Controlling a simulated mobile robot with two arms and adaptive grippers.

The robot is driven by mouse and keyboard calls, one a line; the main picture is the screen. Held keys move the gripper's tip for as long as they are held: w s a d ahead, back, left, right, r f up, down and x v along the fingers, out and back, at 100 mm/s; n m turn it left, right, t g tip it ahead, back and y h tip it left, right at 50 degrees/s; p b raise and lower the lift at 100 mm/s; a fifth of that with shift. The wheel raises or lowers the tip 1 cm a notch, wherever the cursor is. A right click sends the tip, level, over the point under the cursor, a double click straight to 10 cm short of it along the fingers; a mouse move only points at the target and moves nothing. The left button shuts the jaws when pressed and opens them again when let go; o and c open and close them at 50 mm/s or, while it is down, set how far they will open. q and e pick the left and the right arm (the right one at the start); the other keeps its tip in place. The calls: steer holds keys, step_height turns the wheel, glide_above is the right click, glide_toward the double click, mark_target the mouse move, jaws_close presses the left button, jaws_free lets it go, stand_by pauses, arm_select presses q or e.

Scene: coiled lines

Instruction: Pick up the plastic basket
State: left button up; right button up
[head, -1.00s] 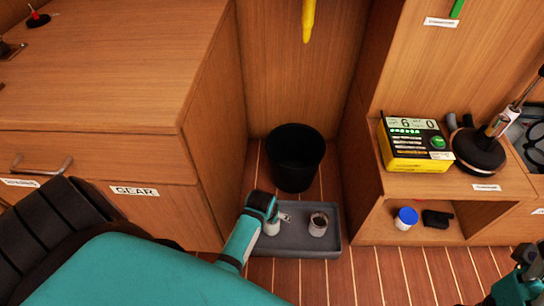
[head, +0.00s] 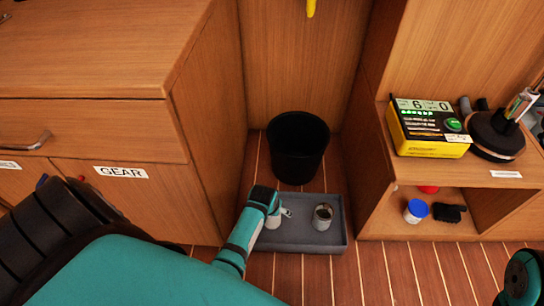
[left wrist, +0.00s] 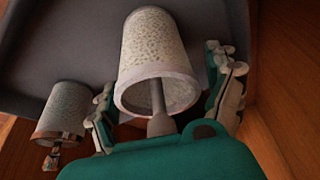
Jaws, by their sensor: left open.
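A black, round, open-topped bin (head: 298,148), the most basket-like thing in view, stands upright on the floor in the alcove. In front of it lies a shallow grey tray (head: 335,240) with two speckled metal cups in it. My left gripper (head: 279,214) is over the tray's left part, apart from the bin. In the left wrist view, the left gripper (left wrist: 163,72) is open, with its fingers on either side of one cup (left wrist: 155,50). I cannot tell if they touch it. The other cup (left wrist: 66,108) is to the left. My right gripper's fingers are out of view.
A wooden cabinet (head: 205,130) closes in the alcove on the left. A shelf unit (head: 470,178) on the right holds a yellow box (head: 425,127), a blue-lidded jar (head: 416,211) and a black brush-like item (head: 449,212). Bare floor (head: 385,275) lies in front.

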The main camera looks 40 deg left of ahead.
arm_select(q)
steer(key=c, duration=1.4)
steer(key=shift+r, duration=0.15)
